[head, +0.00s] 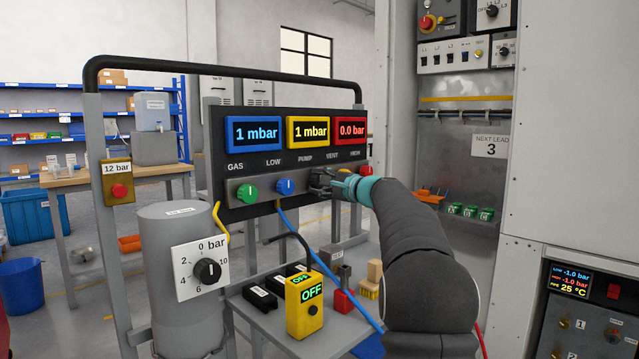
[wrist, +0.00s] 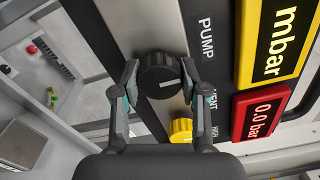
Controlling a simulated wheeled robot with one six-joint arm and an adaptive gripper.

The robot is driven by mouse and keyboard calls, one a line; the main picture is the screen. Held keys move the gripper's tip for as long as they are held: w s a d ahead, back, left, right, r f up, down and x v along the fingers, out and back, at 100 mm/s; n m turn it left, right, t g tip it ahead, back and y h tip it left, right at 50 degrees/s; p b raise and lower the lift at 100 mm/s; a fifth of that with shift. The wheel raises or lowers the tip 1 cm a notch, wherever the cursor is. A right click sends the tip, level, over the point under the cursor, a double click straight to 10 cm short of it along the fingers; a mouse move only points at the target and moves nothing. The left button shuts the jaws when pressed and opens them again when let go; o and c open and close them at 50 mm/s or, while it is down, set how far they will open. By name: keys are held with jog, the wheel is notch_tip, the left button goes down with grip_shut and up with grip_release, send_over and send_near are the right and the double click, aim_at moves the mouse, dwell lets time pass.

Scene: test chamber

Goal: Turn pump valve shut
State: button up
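The pump valve is a black round knob (wrist: 162,76) beside the PUMP label in the wrist view. Its white mark points to the right in that view, toward the displays. My gripper (wrist: 161,68) has one finger on each side of the knob, and the fingertips appear to touch its sides. In the head view my gripper (head: 322,183) is at the panel's valve row, hiding most of the knob. The panel (head: 222,125) has displays reading 1 mbar, 1 mbar and 0.0 bar.
A green knob (head: 247,194) and a blue knob (head: 285,187) sit left of my gripper. A yellow knob (wrist: 181,130) is close beside my fingers. A yellow box reading OFF (head: 312,306) stands below.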

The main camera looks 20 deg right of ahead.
jog(key=shift+o, duration=1.4)
jog(key=shift+s, duration=0.1)
jog(key=v, duration=1.1)
jog(key=shift+s+d, duration=0.15)
jog(key=shift+s, duration=0.25)
